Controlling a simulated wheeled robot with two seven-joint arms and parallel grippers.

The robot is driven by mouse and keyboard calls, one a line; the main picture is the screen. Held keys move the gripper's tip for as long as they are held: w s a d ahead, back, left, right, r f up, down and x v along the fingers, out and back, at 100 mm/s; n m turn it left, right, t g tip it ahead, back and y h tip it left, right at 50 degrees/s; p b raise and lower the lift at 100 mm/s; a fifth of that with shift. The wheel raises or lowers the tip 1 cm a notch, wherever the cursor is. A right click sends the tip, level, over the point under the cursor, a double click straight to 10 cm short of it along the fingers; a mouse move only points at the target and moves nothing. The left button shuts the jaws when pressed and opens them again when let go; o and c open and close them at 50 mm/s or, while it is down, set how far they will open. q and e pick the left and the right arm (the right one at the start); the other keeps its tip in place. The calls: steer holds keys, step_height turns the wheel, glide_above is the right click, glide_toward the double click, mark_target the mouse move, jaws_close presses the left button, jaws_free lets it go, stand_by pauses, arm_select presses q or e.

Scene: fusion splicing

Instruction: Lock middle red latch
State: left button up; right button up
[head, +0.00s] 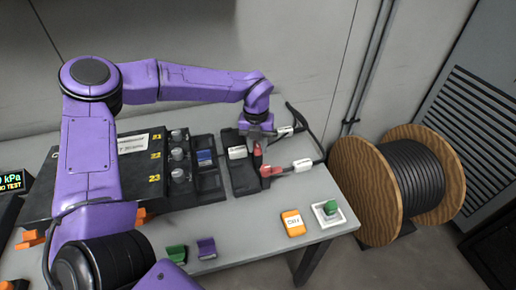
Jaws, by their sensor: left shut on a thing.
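My left gripper (259,136) reaches down from above onto the black splice holder (241,178) on the table. It is shut on a red latch (257,157), which stands roughly upright between its fingertips; the fingers hide part of it. Another red piece (271,171) lies just in front, beside a white connector (302,165). A second white connector (237,152) sits on the holder left of the gripper, and a third (284,132) lies to its right. My right gripper is not in view.
A black box with numbered knobs (178,155) stands left of the holder. An orange device (292,223) and a green button (331,208) are at the front right. Green (177,253) and purple (206,247) clips lie at the front edge. A cable spool (405,185) stands right of the table.

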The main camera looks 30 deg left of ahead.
mark_target(257, 148)
arm_select(q)
steer(key=n+b, duration=0.2)
steer(key=n, duration=0.1)
steer(key=n+b, duration=0.1)
steer(key=n, duration=0.1)
steer(key=shift+s+f+b, duration=0.1)
steer(key=shift+f+b, duration=0.2)
steer(key=shift+b, duration=0.05)
steer(key=shift+r+n+b, duration=0.15)
steer(key=shift+n+b, duration=1.05)
steer(key=shift+n, duration=0.7)
steer(key=o, duration=1)
steer(key=shift+o, duration=0.2)
steer(key=shift+r, duration=0.15)
steer(key=shift+r, duration=0.35)
step_height(257, 148, up, 10)
steer(key=shift+f, duration=0.15)
